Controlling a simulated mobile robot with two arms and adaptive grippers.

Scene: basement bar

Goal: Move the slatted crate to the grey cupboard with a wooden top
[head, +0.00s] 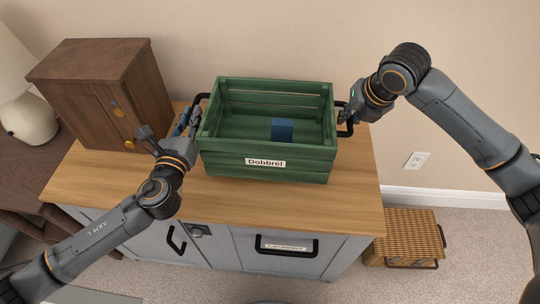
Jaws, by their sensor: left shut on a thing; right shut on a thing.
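The green slatted crate (265,165), labelled "Dobbrel", is upright at the wooden top (345,205) of the grey cupboard (225,245); I cannot tell whether it rests on it or hangs just above. A small blue block (282,130) lies inside it. My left gripper (190,121) is shut on the crate's dark left handle. My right gripper (350,115) is shut on the dark right handle. The fingertips are partly hidden around the handles.
A brown wooden cabinet (105,95) stands left of the crate, close to my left gripper. A white lamp (25,115) is at the far left. A wicker basket (412,225) sits on the floor to the right. The wooden top is clear in front of the crate.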

